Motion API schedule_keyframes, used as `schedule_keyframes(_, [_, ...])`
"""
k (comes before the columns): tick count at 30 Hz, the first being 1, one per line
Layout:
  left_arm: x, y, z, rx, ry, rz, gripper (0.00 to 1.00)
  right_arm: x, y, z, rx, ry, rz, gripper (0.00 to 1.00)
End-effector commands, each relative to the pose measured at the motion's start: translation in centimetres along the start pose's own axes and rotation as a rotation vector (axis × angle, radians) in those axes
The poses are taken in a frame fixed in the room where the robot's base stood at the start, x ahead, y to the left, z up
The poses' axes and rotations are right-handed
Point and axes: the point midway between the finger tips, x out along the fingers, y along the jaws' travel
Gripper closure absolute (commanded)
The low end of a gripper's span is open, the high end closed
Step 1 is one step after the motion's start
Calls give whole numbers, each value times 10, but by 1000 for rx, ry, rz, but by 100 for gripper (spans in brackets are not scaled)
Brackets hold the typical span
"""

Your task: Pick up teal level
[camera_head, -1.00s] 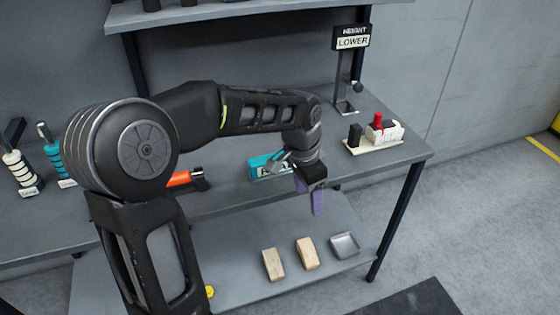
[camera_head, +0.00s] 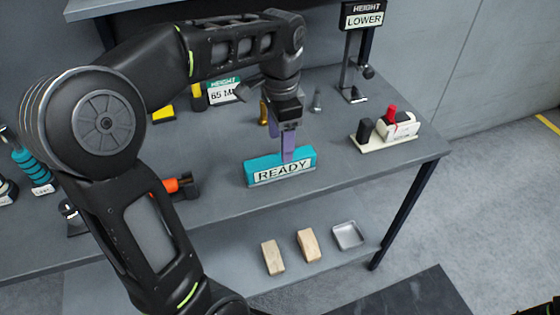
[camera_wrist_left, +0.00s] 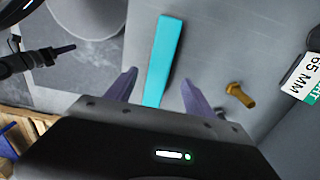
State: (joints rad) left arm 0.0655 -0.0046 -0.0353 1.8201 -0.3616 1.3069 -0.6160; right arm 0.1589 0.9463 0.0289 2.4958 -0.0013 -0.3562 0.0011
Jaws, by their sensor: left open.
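The teal level (camera_head: 281,166) is a long teal block with a white READY label on its front. It rests on the grey bench top near the front edge. My left gripper (camera_head: 291,157) is open, with purple fingers pointing down at the level. In the left wrist view the level's teal top (camera_wrist_left: 163,62) runs between the two spread fingers of the left gripper (camera_wrist_left: 157,82), with a gap on either side. Whether the fingertips reach down beside the level cannot be told.
A brass piece (camera_wrist_left: 240,95) lies close to one finger. A HEIGHT 65 MM card (camera_head: 224,91) stands behind. A white holder with a red part (camera_head: 388,131) and the LOWER stand (camera_head: 362,17) are to the right. An orange-handled tool (camera_head: 178,184) lies to the left.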

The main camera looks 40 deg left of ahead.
Motion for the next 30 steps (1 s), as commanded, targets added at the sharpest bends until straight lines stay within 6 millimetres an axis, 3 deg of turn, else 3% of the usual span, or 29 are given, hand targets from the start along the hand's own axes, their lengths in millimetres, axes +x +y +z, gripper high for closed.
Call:
schedule_keyframes(9, [25, 0, 1, -1, -2, 1, 38, 0, 0, 0, 0, 1, 0, 64])
schedule_keyframes(20, [29, 0, 0, -1, 0, 0, 38, 0, 0, 0, -1, 1, 0, 64])
schedule_keyframes(30, [72, 4, 2, -1, -2, 3, 38, -4, -2, 0, -1, 0, 0, 64])
